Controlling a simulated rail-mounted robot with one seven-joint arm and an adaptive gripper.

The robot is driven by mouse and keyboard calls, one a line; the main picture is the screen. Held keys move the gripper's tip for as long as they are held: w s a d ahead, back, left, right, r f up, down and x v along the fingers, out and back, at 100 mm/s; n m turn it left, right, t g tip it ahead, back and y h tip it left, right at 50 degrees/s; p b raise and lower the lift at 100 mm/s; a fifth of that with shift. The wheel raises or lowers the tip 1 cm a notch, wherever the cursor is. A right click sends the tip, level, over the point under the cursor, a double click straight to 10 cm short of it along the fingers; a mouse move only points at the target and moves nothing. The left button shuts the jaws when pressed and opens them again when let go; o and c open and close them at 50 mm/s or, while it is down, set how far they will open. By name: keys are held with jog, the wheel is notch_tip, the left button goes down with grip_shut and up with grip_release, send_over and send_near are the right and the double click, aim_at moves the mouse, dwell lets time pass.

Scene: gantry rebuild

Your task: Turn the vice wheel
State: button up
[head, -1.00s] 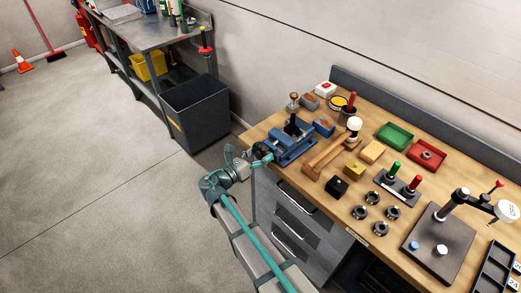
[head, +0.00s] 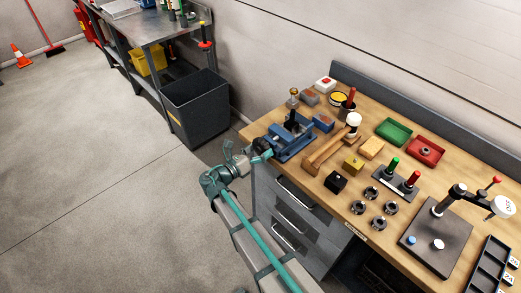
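The blue vice (head: 293,140) stands on the left end of the wooden bench, with a dark upright part at its jaws. A small dark round shape (head: 261,145) at its front left end looks like the wheel, partly hidden by my arm's end. My teal arm reaches up from the bottom of the head view. My gripper (head: 264,154) is at the vice's front end, at or very close to the wheel. Its fingers are too small and overlapped to tell whether they are open or touching the wheel.
A wooden mallet (head: 331,147), black block (head: 336,182) and yellow block (head: 353,163) lie right of the vice. A green tray (head: 394,132) and red tray (head: 425,151) sit farther back. Grey drawers (head: 285,205) are below; a dark bin (head: 195,105) stands left.

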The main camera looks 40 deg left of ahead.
jog(key=shift+s, duration=0.1)
jog(key=s+a, duration=0.2)
jog(key=s, duration=0.9)
jog(key=shift+s, duration=0.3)
